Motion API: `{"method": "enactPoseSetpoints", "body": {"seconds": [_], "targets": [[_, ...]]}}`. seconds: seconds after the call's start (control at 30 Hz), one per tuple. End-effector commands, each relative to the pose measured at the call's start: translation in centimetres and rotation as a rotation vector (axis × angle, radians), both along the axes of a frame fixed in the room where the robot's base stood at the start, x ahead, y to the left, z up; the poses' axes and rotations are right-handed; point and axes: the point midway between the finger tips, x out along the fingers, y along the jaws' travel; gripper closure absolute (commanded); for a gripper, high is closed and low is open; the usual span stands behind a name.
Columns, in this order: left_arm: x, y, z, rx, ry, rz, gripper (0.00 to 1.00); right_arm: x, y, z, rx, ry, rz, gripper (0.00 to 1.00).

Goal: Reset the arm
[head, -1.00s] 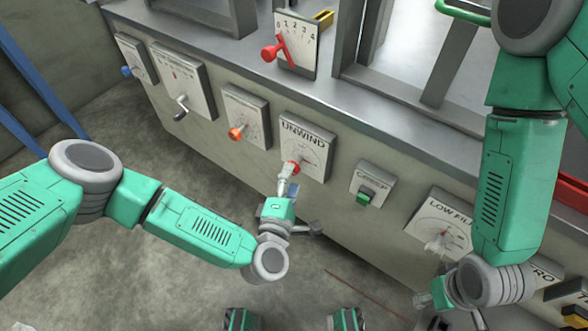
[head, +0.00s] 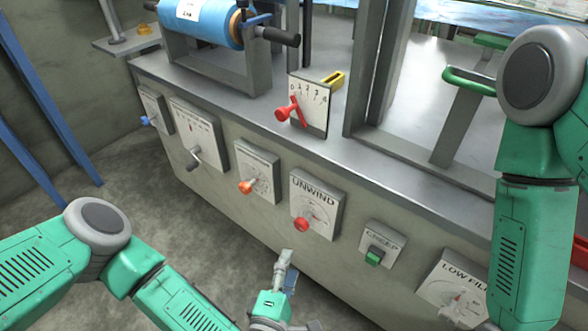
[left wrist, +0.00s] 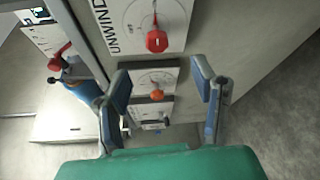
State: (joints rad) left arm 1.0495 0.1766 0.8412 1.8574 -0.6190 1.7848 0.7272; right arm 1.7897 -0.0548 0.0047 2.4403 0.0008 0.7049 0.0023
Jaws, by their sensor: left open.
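My left arm (head: 185,300) comes in from the left, and its gripper (head: 285,262) is below the UNWIND panel (head: 316,207), clear of its red knob (head: 302,224). In the left wrist view the left gripper (left wrist: 162,85) has its two blue-padded fingers spread, with nothing held between them. The orange knob (left wrist: 157,95) shows beyond the gap between the fingers. My right arm (head: 528,240) hangs down at the right side, and its gripper is outside the picture.
The grey machine front carries several panels, including the CREEP panel (head: 380,243) with a green switch and the LOW panel (head: 455,285). A red lever (head: 290,112) stands on a scale above. A blue film roll (head: 200,20) sits on top. Open floor (head: 190,225) lies at left.

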Motion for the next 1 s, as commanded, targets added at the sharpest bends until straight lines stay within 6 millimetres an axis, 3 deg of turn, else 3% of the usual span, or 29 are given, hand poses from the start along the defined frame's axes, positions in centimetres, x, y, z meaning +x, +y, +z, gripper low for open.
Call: {"method": "enactPoseSetpoints", "body": {"seconds": [0.2, 0.3, 0.37, 0.43, 0.5, 0.7, 0.83, 1.0], "targets": [[-0.8, -0.9, 0.5, 0.071, 0.029, -0.088, 0.47, 0.0, 0.0, 0.9, 0.0, 0.001, 0.0, 0.6], [-3.3, -2.0, 0.9, 0.255, 0.096, -0.29, 0.47, 0.0, 0.0, 2.7, 0.0, 0.001, 0.0, 0.6], [-5.6, -1.6, 0.7, 0.427, 0.154, -0.456, 0.47, 0.0, 0.0, 4.2, 0.0, 0.001, 0.0, 0.6], [-8.7, 1.2, 0.3, 0.664, 0.24, -0.659, 0.47, 0.0, 0.0, 6.0, 0.0, 0.001, 0.0, 0.6], [-11.5, 5.9, 0.3, 0.895, 0.342, -0.836, 0.47, 0.0, 0.0, 7.6, 0.0, 0.0, 0.0, 0.6], [-16.0, 18.5, 3.0, 1.277, 0.61, -1.103, 0.47, 0.0, 0.0, 10.0, 0.0, 0.0, 0.0, 0.6], [-17.5, 23.3, 5.2, 1.378, 0.733, -1.174, 0.47, 0.0, 0.0, 10.8, 0.0, 0.001, 0.0, 0.6], [-18.4, 25.7, 6.4, 1.419, 0.801, -1.205, 0.47, 0.0, 0.0, 11.0, 0.0, 0.001, 0.0, 0.6]]}}
